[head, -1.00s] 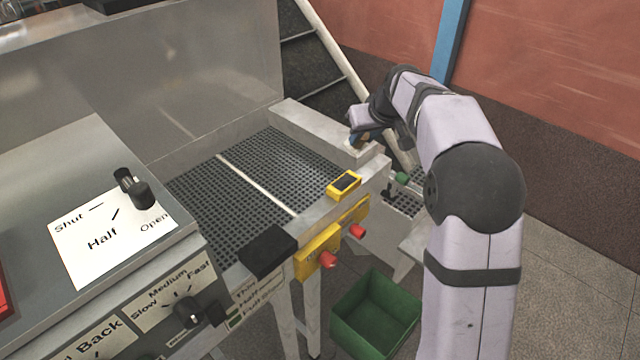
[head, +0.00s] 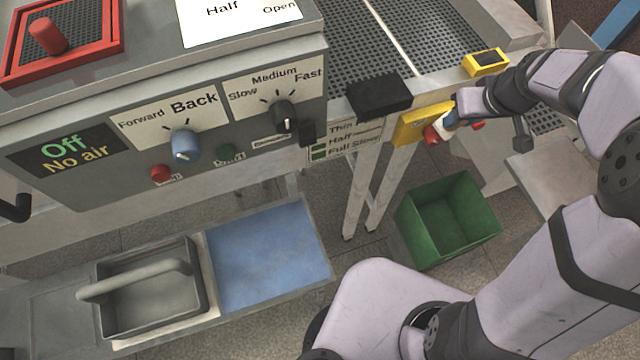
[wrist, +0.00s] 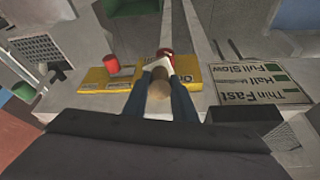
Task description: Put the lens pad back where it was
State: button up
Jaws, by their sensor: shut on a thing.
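My gripper (head: 452,122) is shut on a small tan and white thing (wrist: 159,84), which I take to be the lens pad. Its tan, rounded part shows between the two blue fingers in the wrist view, with white beyond it. In the head view a bit of white (head: 443,134) shows at the fingertips. The gripper is at the front of the yellow panel (head: 420,123), close to a red button (head: 431,135). I cannot tell whether the pad touches the panel or button. The rest of the pad is hidden by the fingers.
The black block (head: 379,96) is on the same rail. A green bin (head: 447,220) stands on the floor below. A blue mat (head: 268,240) and grey handled tray (head: 150,305) lie lower left.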

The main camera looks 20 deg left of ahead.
jog(key=s+a+f+n+g+b, duration=0.2)
jog(key=s+a+f+n, duration=0.2)
jog(key=s+a, duration=0.5)
jog(key=s+a+f+n+g+b, duration=0.1)
jog(key=s+a+f+n, duration=0.25)
jog(key=s+a, duration=0.5)
jog(key=s+a+f+n+g+h+b, duration=0.1)
jog(key=s+a+f+n, duration=0.15)
jog(key=s, duration=0.65)
jog(key=s+a+f+n+h+b, duration=0.1)
jog(key=s+a+f+n+b, duration=0.2)
jog(key=s, duration=0.7)
jog(key=shift+n, duration=0.5)
jog(key=shift+w+a+f+p, duration=0.1)
jog(key=shift+f+p, duration=0.55)
jog(key=shift+f, duration=1.65)
jog(key=shift+w+a+f+p, duration=0.1)
jog(key=shift+f+p, duration=0.55)
jog(key=shift+f, duration=1.6)
jog(key=shift+f, duration=0.1)
jog(key=shift+f, duration=0.15)
jog(key=o, duration=1)
jog(key=shift+o, duration=0.2)
